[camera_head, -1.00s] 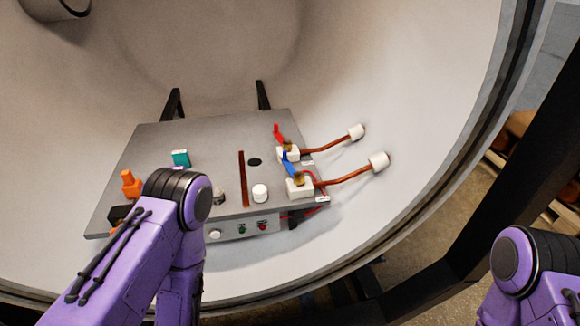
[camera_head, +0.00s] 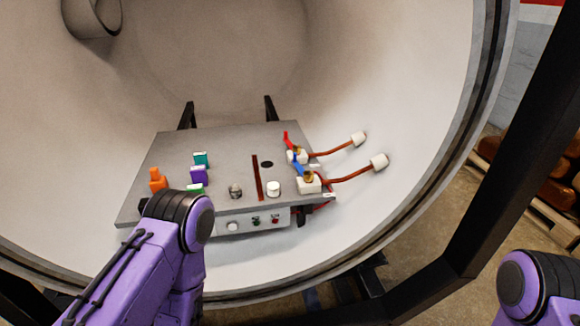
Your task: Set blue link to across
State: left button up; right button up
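The blue link (camera_head: 298,166) is a small blue lever on the front of two white terminal blocks at the right side of the grey panel. It slants up and to the left from its white block (camera_head: 309,183). A similar red lever (camera_head: 287,140) stands on the block behind it. My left arm comes in at the lower left, in front of the panel's left corner, and my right arm is at the lower right edge. Neither gripper shows. Both arms are apart from the blue link.
The grey panel (camera_head: 220,150) sits inside a round white chamber (camera_head: 400,90). Orange (camera_head: 158,181), teal (camera_head: 201,159) and purple (camera_head: 199,177) pieces stand at its left. Copper rods (camera_head: 350,174) run from the blocks to white insulators. A dark frame post (camera_head: 500,160) stands at the right.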

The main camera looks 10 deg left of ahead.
aim_at(295, 162)
jog(key=z, duration=1)
jog(key=i, duration=0.6)
jog(key=u, duration=0.75)
